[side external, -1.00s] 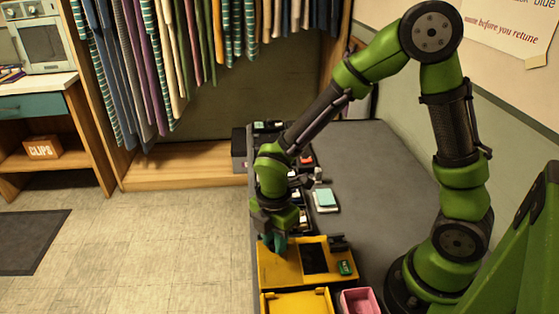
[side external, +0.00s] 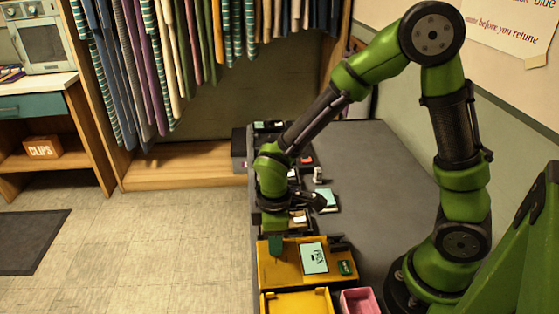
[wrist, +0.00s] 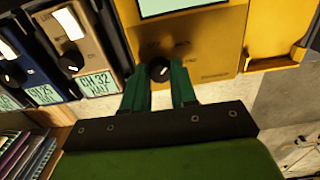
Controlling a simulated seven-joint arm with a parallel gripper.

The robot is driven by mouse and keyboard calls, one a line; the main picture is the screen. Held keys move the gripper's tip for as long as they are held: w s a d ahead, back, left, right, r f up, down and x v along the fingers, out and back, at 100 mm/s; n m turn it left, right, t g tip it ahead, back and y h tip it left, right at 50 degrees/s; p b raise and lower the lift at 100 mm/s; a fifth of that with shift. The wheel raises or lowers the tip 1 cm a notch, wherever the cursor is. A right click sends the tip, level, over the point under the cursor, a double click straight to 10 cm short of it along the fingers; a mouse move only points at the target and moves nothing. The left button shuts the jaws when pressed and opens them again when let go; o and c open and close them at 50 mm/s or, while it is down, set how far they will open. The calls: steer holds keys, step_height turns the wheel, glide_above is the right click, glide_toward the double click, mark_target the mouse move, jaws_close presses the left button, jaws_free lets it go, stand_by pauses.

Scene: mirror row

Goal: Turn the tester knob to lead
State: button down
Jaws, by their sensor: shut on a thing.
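The yellow tester (side external: 287,270) lies on the dark bench below my gripper in the side view. Its screen (side external: 314,258) is lit pale with dark writing that I cannot read surely. In the wrist view the tester panel (wrist: 212,50) carries a black knob (wrist: 159,68) with a white mark; small labels around it are too blurred to read. My gripper (wrist: 160,82) has its two teal fingers on either side of the knob, shut on it. In the side view the gripper (side external: 277,242) hides the knob.
A yellow tray (side external: 297,303) and a pink bin (side external: 360,301) stand in front of the tester. A small green item (side external: 346,267) sits at the tester's right. Several knobbed units with small screens, one beige (wrist: 88,45), stand beside it. The bench's right part (side external: 385,170) is clear.

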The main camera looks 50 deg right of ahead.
steer(key=m, duration=0.3)
steer(key=shift+m, duration=2.2)
steer(key=c, duration=0.9)
jaws_free()
step_height(320, 180, up, 17)
